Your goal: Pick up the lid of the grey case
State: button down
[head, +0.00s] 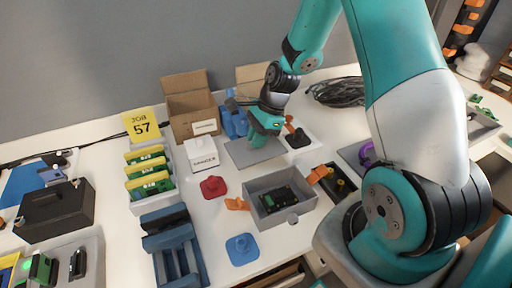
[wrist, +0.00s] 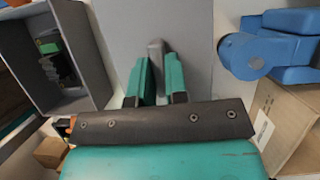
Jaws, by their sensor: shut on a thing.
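The grey case (head: 290,214) is an open box in the middle of the table with a dark green circuit board (head: 274,199) in it. It also shows at the left of the wrist view (wrist: 83,62). Its lid (head: 241,154) is a flat grey plate behind the case, at the back of the table. In the wrist view the lid (wrist: 190,25) lies beneath my fingers. My gripper (wrist: 158,75) is shut on the lid's small grey knob (wrist: 156,50), one teal finger on each side. In the head view my gripper (head: 264,135) is over the lid. I cannot tell whether the lid touches the table.
A blue object (wrist: 268,48) and a cardboard carton (wrist: 292,120) stand close on the right in the wrist view. A white box (head: 201,154), a red piece (head: 213,187) and a blue piece (head: 242,249) are left of the case. A black tray (head: 333,182) is right of it.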

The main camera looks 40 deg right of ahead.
notch_tip(320, 180, up, 15)
jog(key=p, duration=0.1)
jog(key=shift+r, duration=0.2)
